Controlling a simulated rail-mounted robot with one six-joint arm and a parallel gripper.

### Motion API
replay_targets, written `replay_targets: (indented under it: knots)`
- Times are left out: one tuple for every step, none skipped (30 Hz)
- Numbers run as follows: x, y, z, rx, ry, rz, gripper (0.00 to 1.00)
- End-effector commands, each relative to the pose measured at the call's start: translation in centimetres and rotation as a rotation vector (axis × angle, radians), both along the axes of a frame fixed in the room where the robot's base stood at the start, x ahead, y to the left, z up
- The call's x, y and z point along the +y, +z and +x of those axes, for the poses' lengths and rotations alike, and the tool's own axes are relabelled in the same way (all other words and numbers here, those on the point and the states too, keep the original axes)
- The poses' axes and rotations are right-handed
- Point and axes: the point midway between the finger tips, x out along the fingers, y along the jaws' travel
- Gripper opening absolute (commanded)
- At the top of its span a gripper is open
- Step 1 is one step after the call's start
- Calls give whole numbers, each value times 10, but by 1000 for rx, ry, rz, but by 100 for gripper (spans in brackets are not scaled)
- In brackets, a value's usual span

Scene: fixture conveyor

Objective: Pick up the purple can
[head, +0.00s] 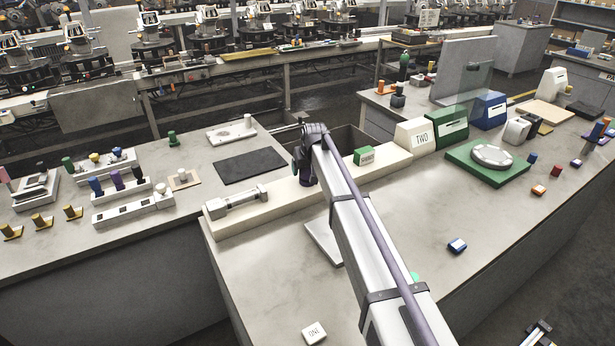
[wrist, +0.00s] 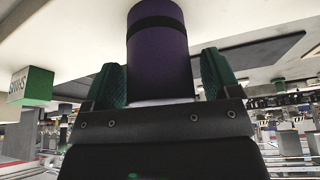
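The purple can (wrist: 158,55), with a black band, stands between the two green-padded fingers of my gripper (wrist: 163,82) in the wrist view. Its far end meets a pale surface at the top of that picture. A narrow light gap shows between the can and the right finger; the left finger is very close to the can, and I cannot tell whether it touches. My gripper looks open around the can. In the head view, my gripper (head: 304,170) is over the cream ledge, and my arm hides much of that spot.
A green block (head: 365,157) sits on the cream ledge (head: 275,193) right of my gripper, also at the left of the wrist view (wrist: 32,86). A grey fixture (head: 237,201) lies left on the ledge. A dark mat (head: 250,165) lies behind.

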Motion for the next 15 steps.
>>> replay_targets:
  knots:
    - [0, 0, 0, 0, 0, 0, 78]
    - [0, 0, 0, 0, 0, 0, 75]
    - [0, 0, 0, 0, 0, 0, 71]
    - [0, 0, 0, 0, 0, 0, 68]
    - [0, 0, 0, 0, 0, 0, 65]
    - [0, 0, 0, 0, 0, 0, 61]
    - [0, 0, 0, 0, 0, 0, 58]
    - [0, 0, 0, 0, 0, 0, 56]
    - [0, 0, 0, 0, 0, 0, 52]
    - [0, 0, 0, 0, 0, 0, 49]
    - [0, 0, 0, 0, 0, 0, 46]
    - [0, 0, 0, 0, 0, 0, 42]
    - [0, 0, 0, 0, 0, 0, 39]
    - [0, 0, 0, 0, 0, 0, 36]
    - [0, 0, 0, 0, 0, 0, 33]
